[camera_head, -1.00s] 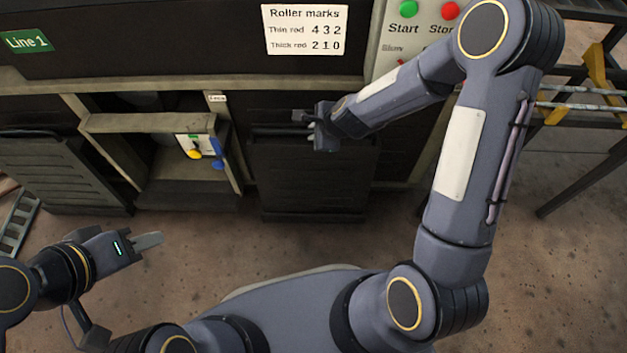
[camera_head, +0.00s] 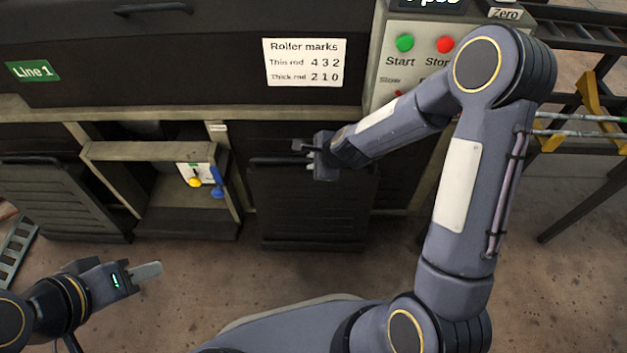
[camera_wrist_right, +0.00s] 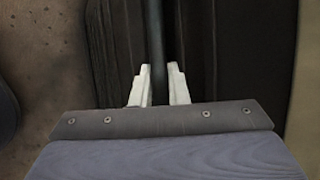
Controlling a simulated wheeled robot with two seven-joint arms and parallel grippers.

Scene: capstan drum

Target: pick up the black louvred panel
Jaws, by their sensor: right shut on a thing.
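The black louvred panel (camera_head: 312,210) stands upright against the lower front of the machine in the head view, a bar handle across its top edge. My right gripper (camera_head: 312,158) is shut on this handle. In the right wrist view, the pale fingers of my right gripper (camera_wrist_right: 158,80) lie on both sides of the dark handle bar (camera_wrist_right: 154,35), with the dark panel (camera_wrist_right: 197,50) behind. The panel's top right is partly hidden by my right gripper. My left gripper (camera_head: 146,272) hangs empty over the floor at lower left, seen side-on, so its opening does not show.
A second dark louvred panel (camera_head: 65,198) leans at the left. Between the two is an open bay (camera_head: 165,190) with yellow and blue handles. The control box (camera_head: 420,62) is above right, and a rack (camera_head: 590,115) with rods stands at far right. Floor in front is clear.

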